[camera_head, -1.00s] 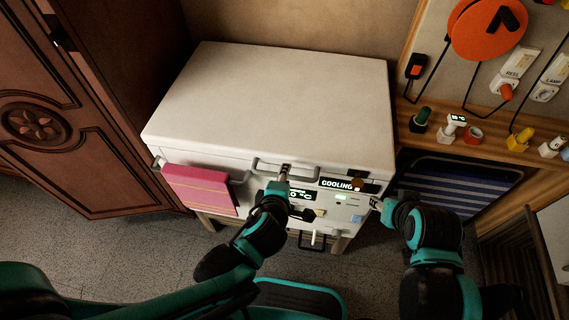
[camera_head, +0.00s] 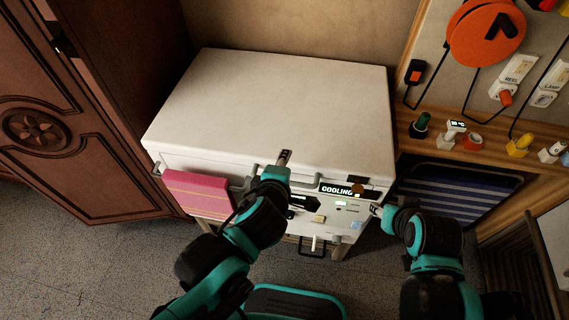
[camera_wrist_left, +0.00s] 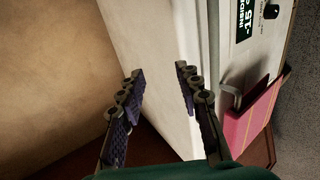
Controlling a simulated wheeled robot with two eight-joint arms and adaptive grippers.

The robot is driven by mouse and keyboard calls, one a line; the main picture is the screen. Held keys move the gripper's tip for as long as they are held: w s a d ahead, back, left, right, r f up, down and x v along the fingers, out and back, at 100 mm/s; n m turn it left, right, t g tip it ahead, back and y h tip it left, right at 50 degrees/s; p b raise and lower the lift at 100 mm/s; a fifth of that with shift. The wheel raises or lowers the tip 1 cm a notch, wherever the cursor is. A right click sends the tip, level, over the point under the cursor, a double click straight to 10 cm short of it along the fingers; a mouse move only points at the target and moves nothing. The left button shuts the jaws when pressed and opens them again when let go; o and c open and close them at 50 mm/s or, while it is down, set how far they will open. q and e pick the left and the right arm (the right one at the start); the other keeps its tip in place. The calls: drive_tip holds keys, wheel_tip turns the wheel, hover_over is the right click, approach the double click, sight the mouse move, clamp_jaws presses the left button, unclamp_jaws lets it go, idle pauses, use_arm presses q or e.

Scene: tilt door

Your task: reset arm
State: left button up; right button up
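The white appliance (camera_head: 280,100) stands against the wall with its lid down flat. Its front has a horizontal handle bar and a panel (camera_head: 340,190) reading COOLING. My left gripper (camera_head: 284,157) is just over the top front edge, in front of the lid, and hides part of the handle. In the left wrist view its two fingers (camera_wrist_left: 158,85) are spread apart with nothing between them; the white body (camera_wrist_left: 165,50) is beyond them. My right gripper (camera_head: 376,210) is by the right end of the front panel; its fingers are too small to read.
A pink towel (camera_head: 198,194) hangs on the front at left; it also shows in the left wrist view (camera_wrist_left: 250,118). A carved wooden cabinet (camera_head: 80,130) stands left. A wooden shelf (camera_head: 480,152) with plugs and switches is at right. Speckled floor is open at lower left.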

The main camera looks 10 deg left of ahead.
idle(0.5)
use_arm(q)
drive_tip(key=s+a+f+m+g, duration=0.2)
drive_tip(key=a+m, duration=0.3)
drive_tip(key=m, duration=0.4)
drive_tip(key=s+a+f+m+g, duration=0.2)
drive_tip(key=s+a+m, duration=0.1)
drive_tip(key=m, duration=0.5)
drive_tip(key=shift+s+a+m, duration=0.2)
drive_tip(key=shift+a+m, duration=0.2)
drive_tip(key=shift+a, duration=0.5)
